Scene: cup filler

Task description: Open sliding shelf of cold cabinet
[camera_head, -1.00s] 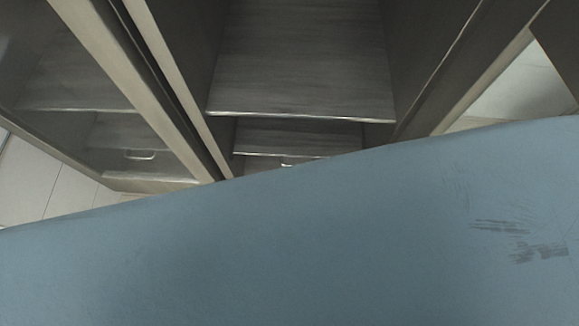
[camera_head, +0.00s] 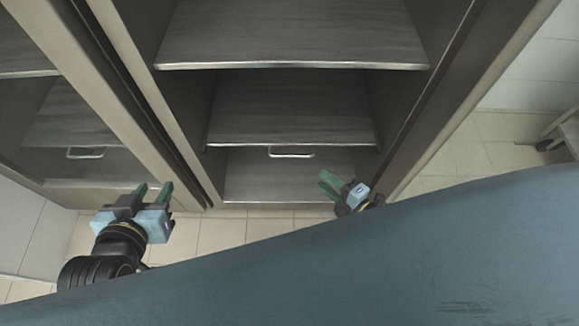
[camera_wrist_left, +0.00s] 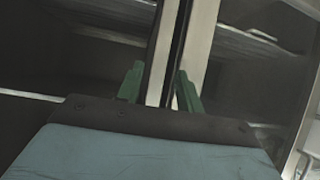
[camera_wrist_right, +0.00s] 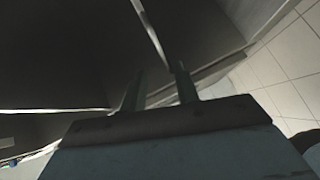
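The cold cabinet stands open in front of me, with several metal shelves. Its lower sliding shelf (camera_head: 285,112) has a handle (camera_head: 291,154) under its front edge in the head view. My left gripper (camera_head: 152,191) is before the cabinet's left post, left of and apart from the handle. It is open and empty, its green fingers apart in the left wrist view (camera_wrist_left: 159,88). My right gripper (camera_head: 328,184) is just right of and below the handle, apart from it. It is open and empty in the right wrist view (camera_wrist_right: 158,88).
An upper shelf (camera_head: 295,35) overhangs the lower one. Tiled floor (camera_head: 220,232) shows below and to the right.

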